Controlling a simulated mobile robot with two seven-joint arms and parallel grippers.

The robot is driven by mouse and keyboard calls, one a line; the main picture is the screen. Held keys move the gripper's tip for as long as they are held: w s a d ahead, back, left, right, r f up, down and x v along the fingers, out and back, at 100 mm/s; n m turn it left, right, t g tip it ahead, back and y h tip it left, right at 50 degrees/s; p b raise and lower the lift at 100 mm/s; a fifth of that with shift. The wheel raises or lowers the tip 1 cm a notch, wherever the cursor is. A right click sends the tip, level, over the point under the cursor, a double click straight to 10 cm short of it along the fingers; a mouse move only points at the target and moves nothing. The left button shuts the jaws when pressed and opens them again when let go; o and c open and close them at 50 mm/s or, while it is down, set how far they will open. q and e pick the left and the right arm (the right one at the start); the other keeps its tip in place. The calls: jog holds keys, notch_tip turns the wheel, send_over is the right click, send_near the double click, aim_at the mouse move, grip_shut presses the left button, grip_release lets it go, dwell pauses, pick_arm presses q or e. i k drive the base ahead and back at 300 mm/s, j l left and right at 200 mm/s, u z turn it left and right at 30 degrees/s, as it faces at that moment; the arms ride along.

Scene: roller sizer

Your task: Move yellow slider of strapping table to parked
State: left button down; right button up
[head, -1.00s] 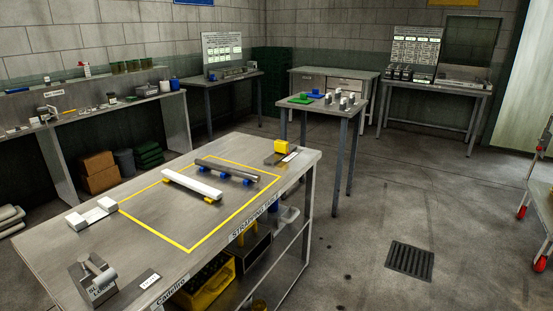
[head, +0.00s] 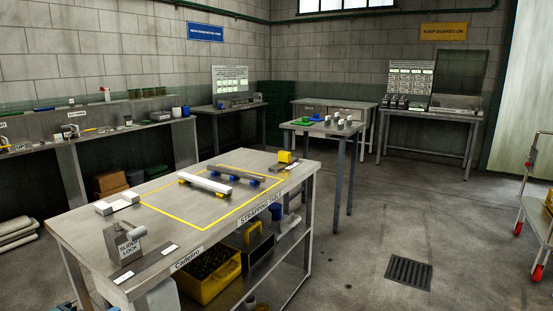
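The strapping table (head: 95,222) stands in the left foreground. It carries a "Strapping table" label on its front edge. A grey slider lock lever (head: 128,245) stands on a labelled plate at the near left corner.
A white bar (head: 206,183) and a grey bar (head: 235,174) lie on supports inside a yellow outline. A white bracket (head: 117,203) is at the left. A yellow crate (head: 212,280) is under the table. Floor to the right is open around a drain grate (head: 409,271).

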aim_at(282, 157)
jog(key=i+l+z, duration=0.1)
jog(key=i+l, duration=0.2)
jog(key=i, duration=0.35)
jog(key=i+l, duration=0.2)
jog(key=i, duration=0.45)
jog(key=i+l+z, duration=0.15)
jog(key=i, duration=0.5)
jog(key=i+l, duration=0.25)
jog(key=i, duration=0.45)
jog(key=i+j, duration=0.2)
jog(key=j, duration=0.15)
jog(key=i+j+z, duration=0.1)
jog(key=j, duration=0.25)
jog(key=i, duration=0.1)
